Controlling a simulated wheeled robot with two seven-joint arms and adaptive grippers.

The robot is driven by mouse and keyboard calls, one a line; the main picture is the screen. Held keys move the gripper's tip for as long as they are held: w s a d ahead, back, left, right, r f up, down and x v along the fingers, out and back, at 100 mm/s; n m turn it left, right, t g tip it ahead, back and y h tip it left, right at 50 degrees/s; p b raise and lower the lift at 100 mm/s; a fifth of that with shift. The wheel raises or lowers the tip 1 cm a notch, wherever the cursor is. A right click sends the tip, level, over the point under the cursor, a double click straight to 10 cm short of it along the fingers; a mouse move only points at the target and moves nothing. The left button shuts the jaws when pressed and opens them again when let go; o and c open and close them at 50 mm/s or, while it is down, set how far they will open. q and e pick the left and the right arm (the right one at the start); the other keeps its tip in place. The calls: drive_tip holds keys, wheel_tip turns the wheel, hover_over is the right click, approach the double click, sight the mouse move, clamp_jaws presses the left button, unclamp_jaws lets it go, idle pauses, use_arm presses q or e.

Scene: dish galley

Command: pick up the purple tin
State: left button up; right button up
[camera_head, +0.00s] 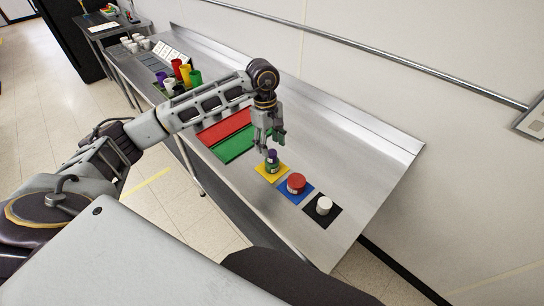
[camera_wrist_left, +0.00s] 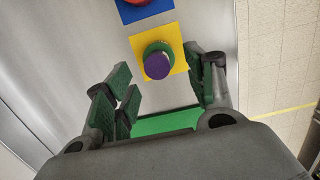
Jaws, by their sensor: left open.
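The purple tin (camera_head: 272,155) sits on top of a wider green tin (camera_head: 270,167), upright on the yellow mat (camera_head: 261,173). My right gripper is not in view.
A red tin (camera_head: 296,183) on a blue mat (camera_head: 283,195) and a white tin (camera_head: 323,205) on a black mat (camera_head: 333,214) stand nearby. Green (camera_head: 229,152) and red (camera_head: 215,131) mats lie behind. Several coloured cups (camera_head: 184,75) stand farther along the metal counter (camera_head: 372,160).

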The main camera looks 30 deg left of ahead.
sight(272, 152)
use_arm(q)
drive_tip(key=shift+f, duration=0.15)
drive_tip(key=shift+w+d+f+p, duration=0.1)
drive_tip(key=shift+f+p, duration=0.3)
drive_tip(key=shift+f, duration=0.55)
drive_tip(key=shift+w+d+f+p, duration=0.1)
drive_tip(key=shift+f+p, duration=0.25)
drive_tip(key=shift+f, duration=1.15)
drive_tip(key=c, duration=1.1)
drive_tip(key=shift+r, duration=0.15)
